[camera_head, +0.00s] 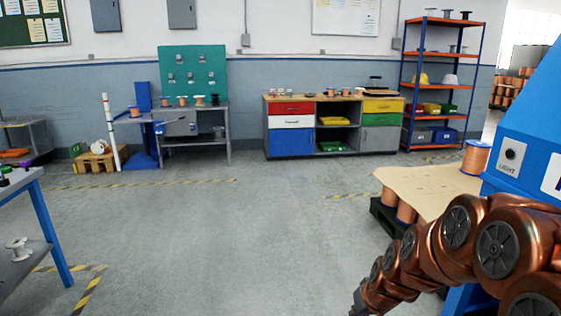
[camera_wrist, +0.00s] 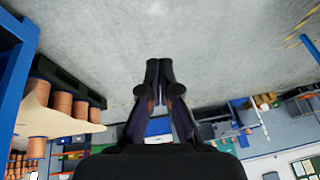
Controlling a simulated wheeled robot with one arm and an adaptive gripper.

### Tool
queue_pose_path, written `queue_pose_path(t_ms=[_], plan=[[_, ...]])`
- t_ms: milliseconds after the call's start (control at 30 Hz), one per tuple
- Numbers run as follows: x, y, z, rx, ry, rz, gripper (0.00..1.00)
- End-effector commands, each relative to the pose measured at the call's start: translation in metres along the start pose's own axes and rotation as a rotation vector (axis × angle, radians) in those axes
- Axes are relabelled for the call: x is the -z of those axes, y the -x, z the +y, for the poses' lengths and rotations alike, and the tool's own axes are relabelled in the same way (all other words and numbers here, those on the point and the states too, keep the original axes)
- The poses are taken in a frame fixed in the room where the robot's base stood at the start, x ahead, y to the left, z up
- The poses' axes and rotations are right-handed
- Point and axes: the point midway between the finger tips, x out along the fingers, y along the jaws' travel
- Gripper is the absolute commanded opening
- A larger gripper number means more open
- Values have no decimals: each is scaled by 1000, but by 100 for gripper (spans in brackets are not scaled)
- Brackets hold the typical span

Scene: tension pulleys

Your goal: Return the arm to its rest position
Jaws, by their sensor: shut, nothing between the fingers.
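My copper-coloured arm (camera_head: 440,245) reaches in from the lower right of the head view, bent downward to the left. Its end runs to the bottom edge there, and the fingers cannot be made out in that view. In the wrist view my gripper (camera_wrist: 159,66) is shut, with its dark fingertips together and nothing between them. Bare grey floor lies behind the fingertips. The gripper touches nothing that I can see.
A blue machine (camera_head: 535,130) stands close at the right, by my arm. A pallet with copper spools (camera_head: 405,212) under a tan sheet (camera_head: 425,185) is beside it. A blue-legged table (camera_head: 52,225) is at the left. The middle floor (camera_head: 220,230) is clear.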

Motion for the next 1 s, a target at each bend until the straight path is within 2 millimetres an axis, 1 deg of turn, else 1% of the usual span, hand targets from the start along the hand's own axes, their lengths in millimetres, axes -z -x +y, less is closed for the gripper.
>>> queue_pose_path(t_ms=[33,100,267,300,500,600,700,900,967,1000], plan=[[-12,12,-8,5,9,-30,0],[-34,28,-18,11,17,-86,0],[-88,63,-34,10,24,-222,0],[-102,73,-37,6,25,-258,0],[-170,120,-42,-37,13,-417,0],[-200,140,-42,-63,2,-485,0],[-224,156,-40,-89,-11,-542,0],[-266,186,-36,-136,-38,-636,0],[-272,196,-35,-148,-45,-653,0],[-266,205,-37,-146,-44,-649,0]])
